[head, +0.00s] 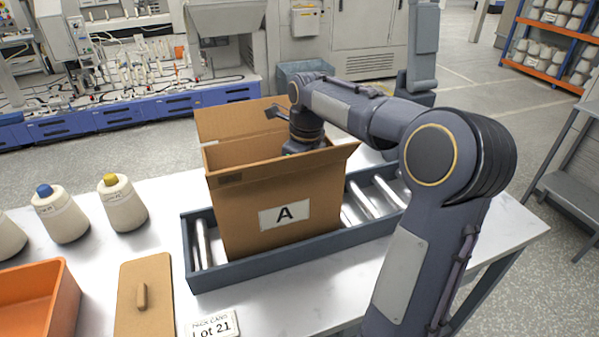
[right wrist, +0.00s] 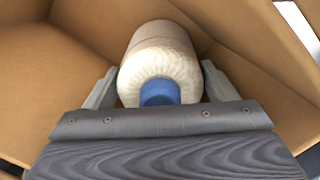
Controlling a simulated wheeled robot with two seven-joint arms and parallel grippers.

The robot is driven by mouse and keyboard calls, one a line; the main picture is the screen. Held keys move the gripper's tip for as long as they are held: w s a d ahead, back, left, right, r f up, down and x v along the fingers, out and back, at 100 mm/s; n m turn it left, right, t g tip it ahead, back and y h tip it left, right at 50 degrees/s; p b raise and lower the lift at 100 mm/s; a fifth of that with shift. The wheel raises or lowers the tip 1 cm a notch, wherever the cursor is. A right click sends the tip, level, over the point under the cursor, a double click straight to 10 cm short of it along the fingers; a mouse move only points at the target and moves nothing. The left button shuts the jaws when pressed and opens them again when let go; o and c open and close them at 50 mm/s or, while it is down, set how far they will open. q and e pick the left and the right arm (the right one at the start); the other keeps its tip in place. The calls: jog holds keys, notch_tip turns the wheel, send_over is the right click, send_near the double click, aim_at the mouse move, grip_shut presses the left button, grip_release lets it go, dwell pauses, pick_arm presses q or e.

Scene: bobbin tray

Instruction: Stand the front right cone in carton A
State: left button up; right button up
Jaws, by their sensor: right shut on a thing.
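Carton A (head: 315,205) is an open brown box with a white "A" label, standing on the roller conveyor. My right arm reaches over it and its wrist dips into the opening in the head view, so the jaws are hidden there. In the right wrist view my right gripper (right wrist: 158,92) is shut on a cream yarn cone (right wrist: 160,52) with a blue tip (right wrist: 160,92). The tip points toward the wrist camera and brown carton walls (right wrist: 50,85) surround the cone. I cannot tell whether its base touches the carton floor. My left gripper is not in view.
The grey conveyor tray (head: 235,275) has bare rollers (head: 365,200) to the right of the carton. An orange bin (head: 68,300), a brown lid with a handle (head: 143,318) and a "Lot 21" card (head: 215,326) lie in front.

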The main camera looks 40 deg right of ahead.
jog(key=o, duration=1.6)
jog(key=shift+c, duration=0.2)
jog(key=shift+s+d+r+p, duration=0.1)
jog(key=shift+s+r, duration=0.05)
jog(key=shift+r, duration=1.15)
jog(key=shift+s+d+r+p, duration=0.1)
jog(key=shift+s+r, duration=0.05)
jog(key=shift+r, duration=1.15)
jog(key=shift+s+r+p, duration=0.1)
jog(key=shift+s+r, duration=0.05)
jog(key=shift+r, duration=1.15)
